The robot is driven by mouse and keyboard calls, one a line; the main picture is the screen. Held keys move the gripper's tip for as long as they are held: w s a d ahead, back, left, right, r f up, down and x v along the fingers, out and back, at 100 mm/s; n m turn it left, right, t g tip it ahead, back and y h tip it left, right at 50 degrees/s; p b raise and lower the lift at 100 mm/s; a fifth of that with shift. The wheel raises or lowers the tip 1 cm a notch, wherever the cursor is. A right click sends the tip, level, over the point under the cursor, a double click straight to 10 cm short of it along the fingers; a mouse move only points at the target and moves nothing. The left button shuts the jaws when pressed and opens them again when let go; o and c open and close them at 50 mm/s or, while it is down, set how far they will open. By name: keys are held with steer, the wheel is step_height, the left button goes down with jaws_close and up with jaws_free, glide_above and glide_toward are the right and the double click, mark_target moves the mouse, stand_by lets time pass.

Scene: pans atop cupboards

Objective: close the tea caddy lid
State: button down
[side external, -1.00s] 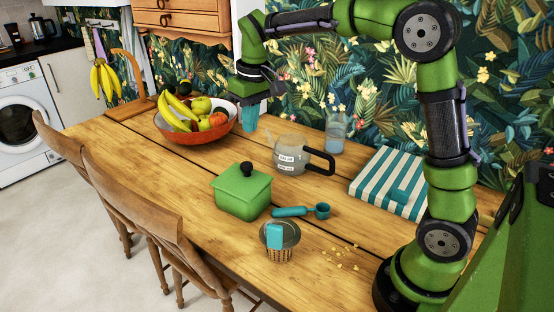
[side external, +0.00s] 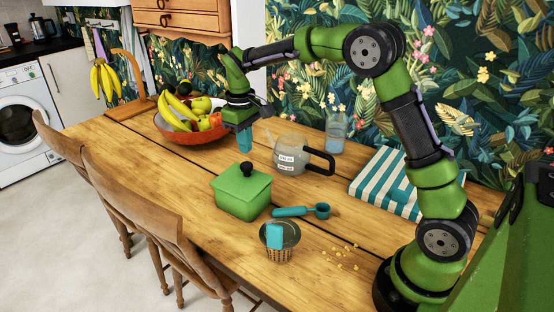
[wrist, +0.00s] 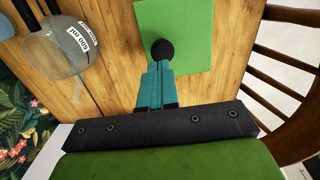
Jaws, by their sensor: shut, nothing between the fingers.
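The tea caddy appears to be the green box (side external: 243,198) on the wooden table, with a green lid (side external: 232,181) and a round black knob (side external: 248,168). The lid lies over the box; I cannot tell whether it is fully seated. In the wrist view the lid (wrist: 195,35) and knob (wrist: 161,49) show just beyond my fingertips. My gripper (side external: 244,149) has teal fingers pointing down. The fingers also show in the wrist view (wrist: 157,68).
A glass jug (side external: 289,153) with a black handle stands right of my gripper. A fruit bowl (side external: 190,136) is behind left. A striped cloth (side external: 375,188) is at right. The table's left front is clear.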

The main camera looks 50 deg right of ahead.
mark_target(249, 163)
steer(key=shift+d+f, duration=0.1)
steer(key=shift+f, duration=1.8)
steer(key=shift+d+f+y, duration=0.3)
steer(key=shift+f, duration=0.55)
steer(key=shift+r, duration=0.1)
